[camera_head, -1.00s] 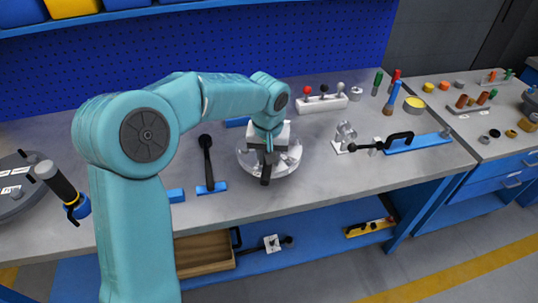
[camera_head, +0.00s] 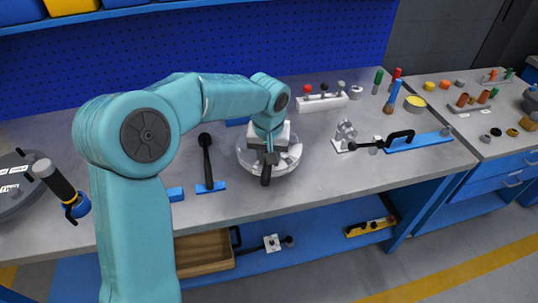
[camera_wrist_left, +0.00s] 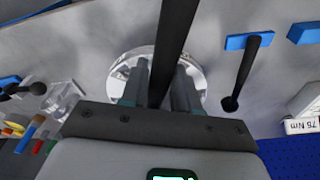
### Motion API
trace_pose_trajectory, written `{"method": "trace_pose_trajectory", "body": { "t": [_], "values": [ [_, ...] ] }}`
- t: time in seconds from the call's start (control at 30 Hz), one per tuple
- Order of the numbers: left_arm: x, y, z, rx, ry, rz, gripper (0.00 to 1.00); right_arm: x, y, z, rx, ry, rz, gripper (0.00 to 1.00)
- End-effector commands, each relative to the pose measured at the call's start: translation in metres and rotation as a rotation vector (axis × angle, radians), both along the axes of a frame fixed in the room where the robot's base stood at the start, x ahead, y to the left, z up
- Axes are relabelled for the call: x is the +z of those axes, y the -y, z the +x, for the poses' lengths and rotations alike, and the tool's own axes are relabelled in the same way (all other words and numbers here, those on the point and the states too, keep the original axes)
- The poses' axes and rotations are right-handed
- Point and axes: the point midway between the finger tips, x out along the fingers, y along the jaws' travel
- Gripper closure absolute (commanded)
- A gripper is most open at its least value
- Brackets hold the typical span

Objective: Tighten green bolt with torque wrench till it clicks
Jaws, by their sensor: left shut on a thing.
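My left gripper (camera_head: 268,152) reaches over the flanged shell (camera_head: 243,159), a shiny pale round part on the bench. It is shut on the torque wrench (camera_head: 266,176), whose black handle sticks out toward the bench's front edge. In the left wrist view the wrench (camera_wrist_left: 176,35) is a long black bar between the two fingers (camera_wrist_left: 160,85). The shell's round rim (camera_wrist_left: 119,72) shows behind it. I cannot make out the green bolt or the wrench's head on it; gripper and wrench cover that area. My right gripper is not in view.
A black-handled tool (camera_head: 206,155) on a blue base stands left of the shell. A screwdriver-like black tool (camera_head: 62,185) stands near a grey round turntable (camera_head: 12,208). To the right are a metal fixture (camera_head: 345,135), a blue-based clamp (camera_head: 420,142) and upright coloured handles (camera_head: 393,92).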

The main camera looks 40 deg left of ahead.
Motion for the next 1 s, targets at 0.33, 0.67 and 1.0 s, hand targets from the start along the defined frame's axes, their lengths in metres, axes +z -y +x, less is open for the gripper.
{"method": "trace_pose_trajectory", "body": {
  "t": [0.33, 0.67, 1.0],
  "values": [
    [-0.008, 0.000, 0.001, 0.000, 0.004, 0.001, 1.00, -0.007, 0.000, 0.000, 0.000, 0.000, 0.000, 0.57],
    [-0.016, 0.000, 0.001, 0.000, 0.004, 0.001, 1.00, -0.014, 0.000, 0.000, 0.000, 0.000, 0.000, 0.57],
    [-0.015, -0.005, -0.001, -0.022, 0.003, 0.001, 1.00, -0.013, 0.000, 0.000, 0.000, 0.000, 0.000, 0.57]
  ]
}}
